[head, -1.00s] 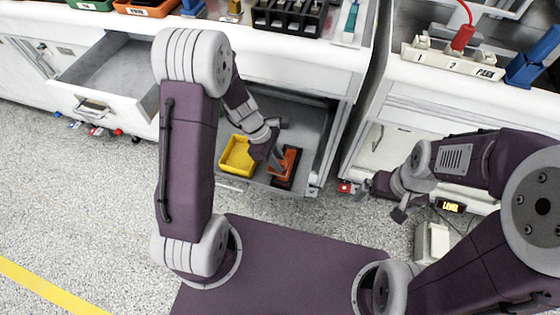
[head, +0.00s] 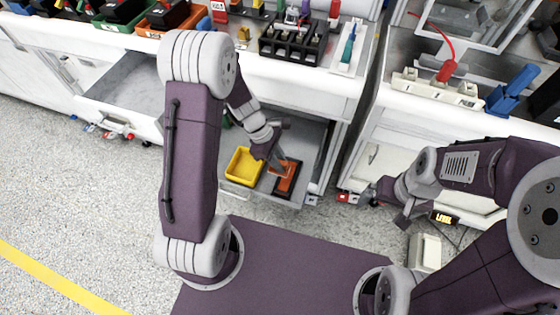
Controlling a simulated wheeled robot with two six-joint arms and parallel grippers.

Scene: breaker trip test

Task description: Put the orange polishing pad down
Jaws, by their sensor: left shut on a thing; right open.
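The orange polishing pad (head: 287,177) is in the open lower drawer (head: 238,189), beside a yellow tray (head: 243,167). A dark edge shows around the pad; I cannot tell whether that is its base or a holder beneath it. My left gripper (head: 275,160) reaches down into the drawer and is shut on the pad, with its fingers partly hidden by the wrist. My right gripper (head: 389,207) is open and empty, out in front of the right-hand bench.
Another drawer (head: 122,90) stands open and looks empty at the left. The bench top holds a black terminal block (head: 293,40), an orange bin (head: 170,22) and a white strip with a red plug (head: 446,72). A lit level box (head: 444,218) is near my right gripper.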

